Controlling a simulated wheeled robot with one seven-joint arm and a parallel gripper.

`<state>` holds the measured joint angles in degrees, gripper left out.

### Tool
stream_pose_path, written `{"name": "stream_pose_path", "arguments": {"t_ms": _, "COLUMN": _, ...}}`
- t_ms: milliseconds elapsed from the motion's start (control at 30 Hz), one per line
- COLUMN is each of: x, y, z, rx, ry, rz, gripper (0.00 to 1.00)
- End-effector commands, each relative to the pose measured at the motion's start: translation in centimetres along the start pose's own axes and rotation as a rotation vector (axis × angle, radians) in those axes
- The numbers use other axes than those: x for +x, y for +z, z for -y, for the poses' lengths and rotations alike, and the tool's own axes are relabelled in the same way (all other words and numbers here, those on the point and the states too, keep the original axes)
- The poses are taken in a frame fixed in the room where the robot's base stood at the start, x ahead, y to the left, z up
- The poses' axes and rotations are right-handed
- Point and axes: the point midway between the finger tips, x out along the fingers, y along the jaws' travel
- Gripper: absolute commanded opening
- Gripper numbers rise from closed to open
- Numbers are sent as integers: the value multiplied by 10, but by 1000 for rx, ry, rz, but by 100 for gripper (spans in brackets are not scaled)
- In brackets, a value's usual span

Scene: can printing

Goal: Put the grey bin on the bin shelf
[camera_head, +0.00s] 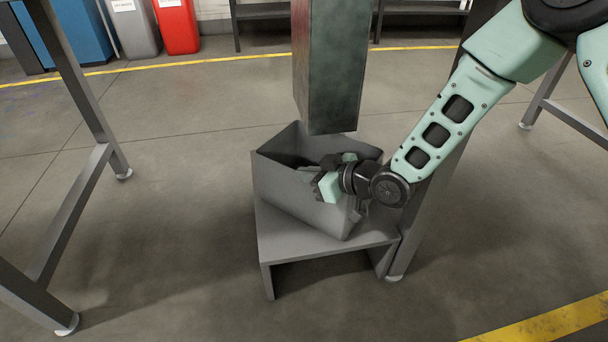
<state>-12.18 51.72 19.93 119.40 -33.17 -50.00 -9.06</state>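The grey bin (290,190) is an open-topped box. It sits on a low grey stand (300,245), turned at an angle to it, and its near right corner reaches close to the stand's front edge. I cannot tell whether this stand is the bin shelf. My gripper (324,188) is at the right part of the bin, over its near wall and rim. The fingers overlap the wall in the picture, and I cannot tell whether they are closed on it. My wrist hides part of the bin's right side and inside.
A square metal chute (330,70) hangs just above the bin. Metal legs of a frame (75,200) stand at the left, with another leg (422,215) close by the stand's right. A red container (177,25) and dark shelving (420,8) are at the back. Open floor lies in front.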

Motion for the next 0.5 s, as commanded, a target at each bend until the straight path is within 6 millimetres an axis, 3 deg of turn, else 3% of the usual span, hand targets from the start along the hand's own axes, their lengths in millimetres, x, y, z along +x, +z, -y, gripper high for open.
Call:
{"name": "stream_pose_path", "arguments": {"t_ms": 200, "x": 1, "y": 2, "z": 0, "rx": -2, "ry": 0, "rz": -2, "gripper": 0}}
{"name": "stream_pose_path", "arguments": {"t_ms": 233, "x": 1, "y": 2, "z": 0, "rx": 0, "ry": 0, "rz": 0, "gripper": 12}}
{"name": "stream_pose_path", "arguments": {"t_ms": 300, "x": 1, "y": 1, "z": 0, "rx": 0, "ry": 0, "rz": 0, "gripper": 25}}
{"name": "stream_pose_path", "arguments": {"t_ms": 500, "x": 1, "y": 1, "z": 0, "rx": 0, "ry": 0, "rz": 0, "gripper": 25}}
